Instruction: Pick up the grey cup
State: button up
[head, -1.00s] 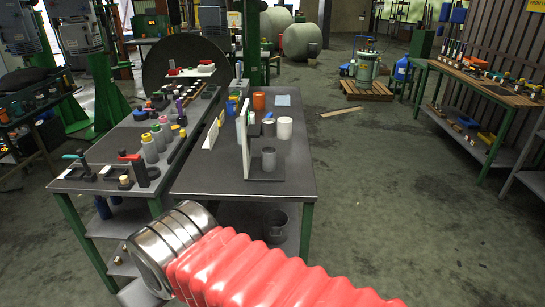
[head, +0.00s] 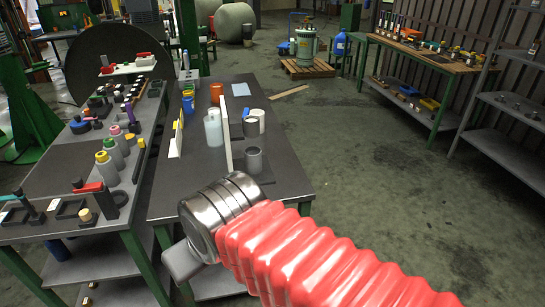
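The grey cup (head: 253,160) stands upright near the right front of the middle table (head: 185,185), close to the right side of an upright white panel (head: 225,142). A second dark grey cup (head: 250,128) and a white cup (head: 258,116) stand just behind it. My arm, with a red ribbed sleeve and a silver joint, reaches in from the lower right and ends in front of the table. The gripper fingers do not show, and nothing visible touches the grey cup.
Pale containers (head: 212,131) and an orange cup (head: 217,92) stand left of and behind the panel. A tool-covered table (head: 65,180) adjoins on the left. The floor (head: 385,190) to the right is clear up to a workbench (head: 412,59) and shelves (head: 510,148).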

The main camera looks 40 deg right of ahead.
aim_at(253, 160)
jog(key=z, duration=0.45)
jog(key=i, duration=0.9)
jog(key=z, duration=0.1)
